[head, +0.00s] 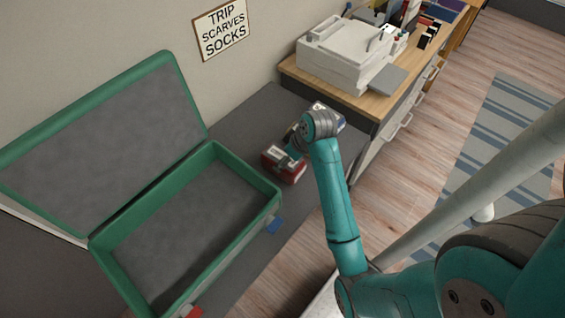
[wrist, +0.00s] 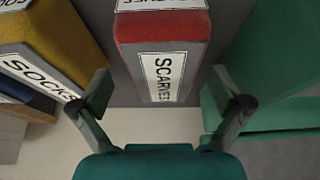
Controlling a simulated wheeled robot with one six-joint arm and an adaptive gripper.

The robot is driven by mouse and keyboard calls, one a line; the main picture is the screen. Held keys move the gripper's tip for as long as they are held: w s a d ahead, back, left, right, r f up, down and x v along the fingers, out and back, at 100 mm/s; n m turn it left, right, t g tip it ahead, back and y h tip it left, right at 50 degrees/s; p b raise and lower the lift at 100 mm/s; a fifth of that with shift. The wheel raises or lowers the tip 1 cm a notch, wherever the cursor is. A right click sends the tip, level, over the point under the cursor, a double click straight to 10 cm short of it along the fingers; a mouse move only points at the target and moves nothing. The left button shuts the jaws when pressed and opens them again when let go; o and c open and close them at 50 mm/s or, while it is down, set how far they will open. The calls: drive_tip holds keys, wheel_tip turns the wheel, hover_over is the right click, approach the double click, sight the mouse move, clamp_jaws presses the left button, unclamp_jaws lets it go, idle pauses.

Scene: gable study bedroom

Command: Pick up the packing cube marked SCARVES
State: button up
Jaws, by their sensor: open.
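The red packing cube marked SCARVES (wrist: 135,52) is in the middle of the wrist view, its label facing me. It also shows in the head view (head: 283,166) on the grey surface, right of the open suitcase, partly covered by my arm. My gripper (wrist: 162,95) is open and empty. In the wrist view its two fingers lie either side of the cube's near end; whether they are level with it I cannot tell. In the head view my gripper (head: 294,150) is over the cube, mostly hidden by my wrist.
A yellow cube marked SOCKS (wrist: 52,42) is close to my left finger. The green suitcase (wrist: 262,75) is close on the right; in the head view its empty, open base (head: 262,183) shows. A printer (head: 345,55) stands on the wooden desk behind. A sign (head: 221,28) reads TRIP SCARVES SOCKS.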

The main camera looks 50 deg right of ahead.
drive_tip(key=shift+x, duration=2.2)
drive_tip(key=shift+a, duration=0.2)
drive_tip(key=c, duration=1.3)
